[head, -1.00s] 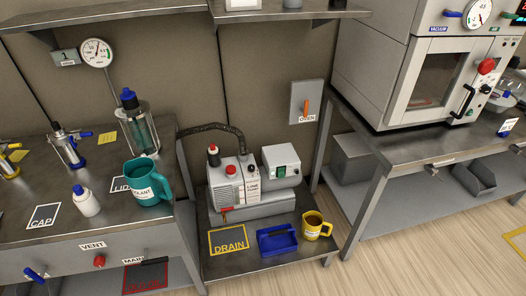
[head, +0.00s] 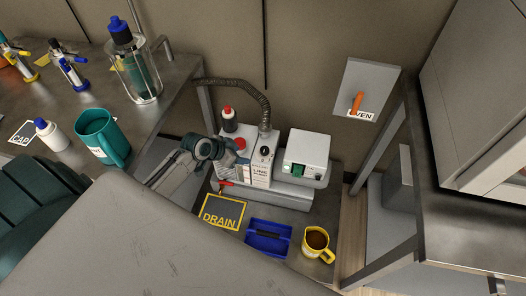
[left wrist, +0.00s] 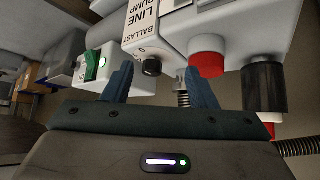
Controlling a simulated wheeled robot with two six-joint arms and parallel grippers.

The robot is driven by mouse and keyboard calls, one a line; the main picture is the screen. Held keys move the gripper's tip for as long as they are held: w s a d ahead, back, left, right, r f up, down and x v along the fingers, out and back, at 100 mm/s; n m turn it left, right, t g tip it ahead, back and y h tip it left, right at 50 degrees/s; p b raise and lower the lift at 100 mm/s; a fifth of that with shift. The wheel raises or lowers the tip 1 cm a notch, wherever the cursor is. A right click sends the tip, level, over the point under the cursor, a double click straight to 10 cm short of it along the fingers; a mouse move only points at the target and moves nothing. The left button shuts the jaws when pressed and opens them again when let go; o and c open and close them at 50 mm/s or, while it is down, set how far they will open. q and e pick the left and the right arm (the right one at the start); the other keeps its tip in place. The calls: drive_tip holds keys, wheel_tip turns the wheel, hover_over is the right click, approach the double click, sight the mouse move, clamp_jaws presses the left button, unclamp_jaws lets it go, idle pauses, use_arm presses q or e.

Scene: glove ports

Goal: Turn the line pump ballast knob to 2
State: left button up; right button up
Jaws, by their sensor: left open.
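The line pump (head: 262,172) is a white and grey box on the low shelf, labelled LINE PUMP. Its black ballast knob (left wrist: 152,67) shows in the left wrist view beside the word BALLAST, with a 0 near it. I cannot read where the knob points. My left gripper (left wrist: 160,84) is open, its two dark fingers spread below and to either side of the knob, apart from it. In the head view my left gripper (head: 228,153) is at the pump's left side and hides part of it. My right gripper is not in view.
A red cap (left wrist: 207,56) sits close to the right finger. A white box with a green switch (head: 307,152) stands right of the pump. A hose (head: 245,88) rises behind. The DRAIN mat (head: 222,212), blue tray (head: 268,238) and yellow mug (head: 318,242) lie in front.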

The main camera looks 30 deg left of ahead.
sight(264, 149)
use_arm(q)
wheel_tip(264, 149, up, 4)
drive_tip(key=w+d+m+h, duration=0.1)
drive_tip(key=w, duration=0.1)
drive_tip(key=x, duration=0.8)
drive_tip(key=shift+w+d+f+b, duration=0.15)
drive_tip(key=shift+w+f+b, duration=0.05)
drive_tip(key=shift+f+b, duration=0.1)
drive_tip(key=shift+w+d+f, duration=0.3)
drive_tip(key=shift+w+f, duration=0.15)
drive_tip(key=shift+f, duration=0.05)
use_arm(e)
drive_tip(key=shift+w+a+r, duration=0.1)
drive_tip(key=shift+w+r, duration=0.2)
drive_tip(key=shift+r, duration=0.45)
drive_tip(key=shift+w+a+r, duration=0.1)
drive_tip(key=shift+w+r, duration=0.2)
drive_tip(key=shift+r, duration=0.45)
use_arm(q)
drive_tip(key=shift+c, duration=0.4)
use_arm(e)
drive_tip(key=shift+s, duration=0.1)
use_arm(q)
drive_tip(key=c, duration=0.9)
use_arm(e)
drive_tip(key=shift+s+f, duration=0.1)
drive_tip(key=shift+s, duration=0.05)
